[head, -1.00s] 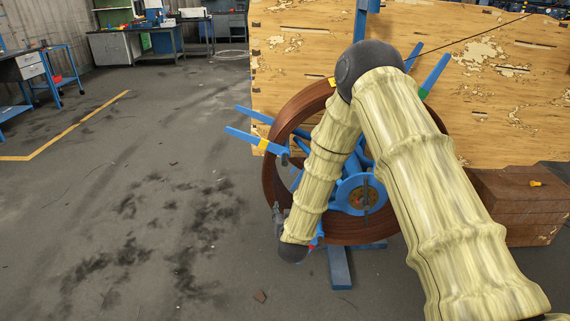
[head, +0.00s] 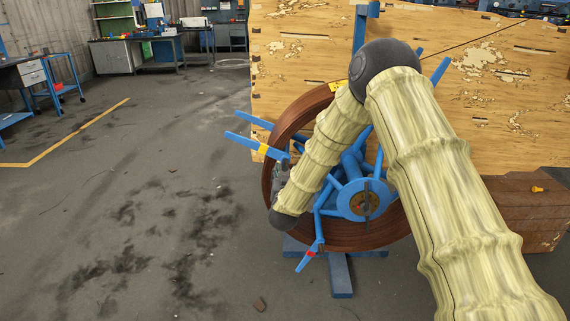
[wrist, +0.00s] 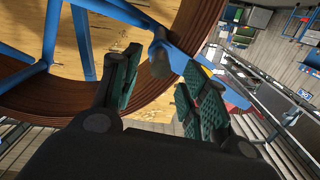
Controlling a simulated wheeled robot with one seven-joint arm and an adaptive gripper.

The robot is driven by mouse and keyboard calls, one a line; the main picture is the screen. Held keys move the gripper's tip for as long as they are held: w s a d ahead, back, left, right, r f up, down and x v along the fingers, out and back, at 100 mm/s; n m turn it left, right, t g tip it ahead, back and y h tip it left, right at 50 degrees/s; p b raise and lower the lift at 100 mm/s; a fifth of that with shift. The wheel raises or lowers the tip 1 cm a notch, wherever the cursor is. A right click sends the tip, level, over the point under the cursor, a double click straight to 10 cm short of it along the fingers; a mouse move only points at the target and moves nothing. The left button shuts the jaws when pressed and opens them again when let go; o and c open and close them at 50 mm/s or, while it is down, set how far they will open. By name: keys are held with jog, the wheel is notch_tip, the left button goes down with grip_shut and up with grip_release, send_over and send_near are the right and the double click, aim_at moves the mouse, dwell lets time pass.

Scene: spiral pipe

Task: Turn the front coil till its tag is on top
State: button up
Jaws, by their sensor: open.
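The front coil (head: 284,119) is a dark brown ring on a blue reel, partly hidden by my arm. It also fills the upper left of the wrist view (wrist: 70,95). Blue bars reach past its rim: one with a yellow band (head: 263,149) at left, one with a red band (head: 310,253) at the bottom. A small yellow tag (head: 338,86) shows near the top of the ring, beside my elbow. My gripper (head: 282,170) is at the coil's left side, just below the yellow-banded bar. In the wrist view my gripper (wrist: 160,62) is open, with a blue bar's end between or just beyond its fingertips.
The reel's blue feet (head: 341,272) stand on the floor. A large wooden panel (head: 300,45) is behind, and a brown box (head: 530,205) stands at right. The floor at left is clear up to the blue benches.

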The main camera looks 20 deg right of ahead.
aim_at(285, 163)
jog(key=shift+x, duration=3.7)
grip_shut()
